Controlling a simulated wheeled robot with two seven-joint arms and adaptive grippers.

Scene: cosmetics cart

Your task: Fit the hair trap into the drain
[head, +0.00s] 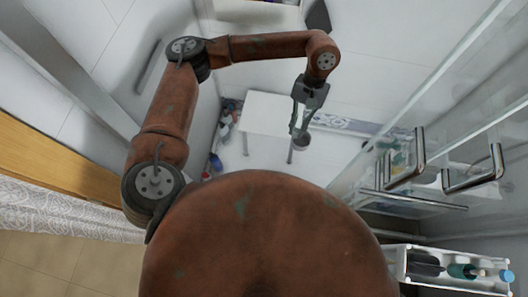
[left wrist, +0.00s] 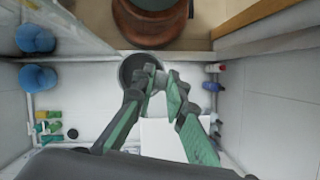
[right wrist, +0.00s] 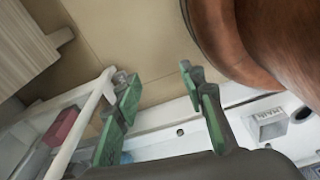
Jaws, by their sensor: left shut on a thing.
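My left gripper (head: 296,128) points down over the white shower floor in the head view. In the left wrist view its green fingers close on a small pale grey piece (left wrist: 158,82), which looks like the hair trap; the fingers hide most of it. A dark grey round thing (left wrist: 130,66), which may be the drain, lies just beyond the fingertips there. A grey round form also shows below the gripper in the head view (head: 302,143). I cannot tell whether the held piece touches it.
A white stool (head: 268,108) stands beside the left gripper. Several bottles (head: 216,160) line the wall at left. Glass panels with metal handles (head: 405,160) stand at right. The white cart (right wrist: 160,118) carries a grey box (right wrist: 268,128) and bottles.

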